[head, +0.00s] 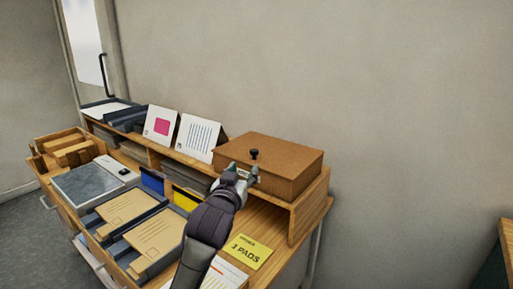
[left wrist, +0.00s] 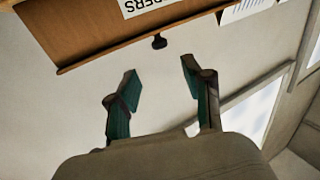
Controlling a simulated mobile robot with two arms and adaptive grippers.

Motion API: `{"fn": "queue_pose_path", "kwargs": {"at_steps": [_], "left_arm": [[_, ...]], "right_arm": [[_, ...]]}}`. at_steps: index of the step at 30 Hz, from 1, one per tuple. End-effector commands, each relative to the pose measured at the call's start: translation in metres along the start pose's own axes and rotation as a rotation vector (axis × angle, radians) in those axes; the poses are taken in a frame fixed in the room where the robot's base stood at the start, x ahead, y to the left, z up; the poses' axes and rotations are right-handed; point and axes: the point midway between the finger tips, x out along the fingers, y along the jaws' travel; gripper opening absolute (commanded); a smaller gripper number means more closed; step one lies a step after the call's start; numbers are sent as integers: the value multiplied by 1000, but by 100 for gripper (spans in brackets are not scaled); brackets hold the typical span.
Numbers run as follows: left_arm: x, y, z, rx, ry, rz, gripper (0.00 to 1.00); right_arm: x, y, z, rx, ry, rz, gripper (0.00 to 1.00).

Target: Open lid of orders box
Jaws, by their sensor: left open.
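The orders box (head: 295,186) is brown and stands on the raised shelf at the right end of the desk. Its lid (head: 285,153) is shut, with a small black knob (head: 254,153) near the front edge. In the left wrist view the box (left wrist: 85,28) appears upside down, with a white label (left wrist: 148,6) and the knob (left wrist: 159,41). My left gripper (head: 243,170) is in front of the box near the knob. Its fingers (left wrist: 159,70) are open and empty, and the knob shows beyond the gap, apart from them. My right gripper is not in view.
Two white cards (head: 199,137) stand on the shelf left of the box. Trays with tan folders (head: 130,207) and a wooden organiser (head: 68,150) lie on the desk at left. A yellow pad sign (head: 248,252) lies in front. The wall behind is bare.

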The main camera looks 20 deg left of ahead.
Motion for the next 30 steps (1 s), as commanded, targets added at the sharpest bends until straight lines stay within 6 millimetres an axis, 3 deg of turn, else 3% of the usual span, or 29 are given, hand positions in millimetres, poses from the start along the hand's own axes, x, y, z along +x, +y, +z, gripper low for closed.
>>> {"fn": "queue_pose_path", "kwargs": {"at_steps": [3,8,11,19,30], "left_arm": [[20,-1,-1,2,-1,-1,51],[54,-1,-1,3,-2,-1,51],[74,-1,-1,2,-2,-1,51],[114,0,0,3,-1,-1,51],[128,0,0,3,0,0,51]], "right_arm": [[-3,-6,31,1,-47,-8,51],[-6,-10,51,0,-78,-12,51],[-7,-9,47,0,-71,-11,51],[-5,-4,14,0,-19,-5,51],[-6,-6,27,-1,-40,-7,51]]}}
